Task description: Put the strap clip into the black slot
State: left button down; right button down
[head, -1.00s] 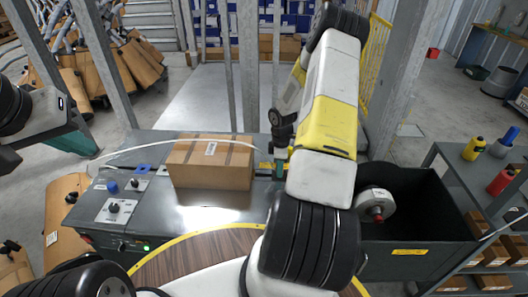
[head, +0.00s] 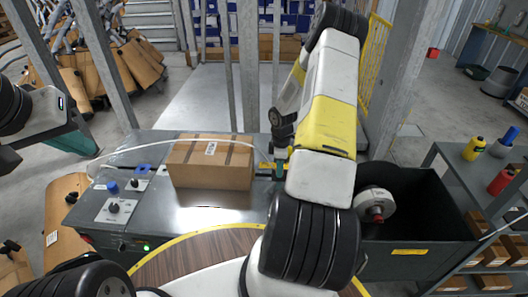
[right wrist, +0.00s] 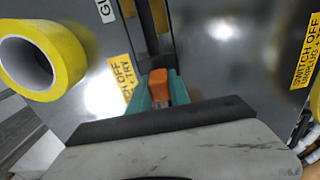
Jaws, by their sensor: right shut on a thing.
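My right gripper (head: 279,168) is over the grey machine top, just right of the cardboard box (head: 212,163). In the right wrist view its teal fingers (right wrist: 162,92) are shut on the orange strap clip (right wrist: 160,80). The black slot (right wrist: 152,32) shows there as a dark band straight beyond the clip; I cannot tell whether the clip touches it. A pale strap (head: 125,155) arches from the machine's left side over the box toward the right gripper. My left gripper (head: 72,138) is at the far left, away from the box; its fingers are not clear.
A yellow tape roll (right wrist: 42,55) shows near the right gripper. A dark bin (head: 420,215) with a grey, red-centred part stands right of the machine. A shelf (head: 465,180) with bottles is further right. Blue and black knobs (head: 113,208) sit on the machine's left.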

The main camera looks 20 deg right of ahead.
jog(key=shift+f, duration=0.45)
dwell(0.3)
jog(key=c, duration=1.1)
grip_release()
jog(key=shift+c, duration=0.2)
jog(key=shift+r, duration=0.1)
notch_tip(320, 180, up, 8)
jog(key=shift+f, duration=0.2)
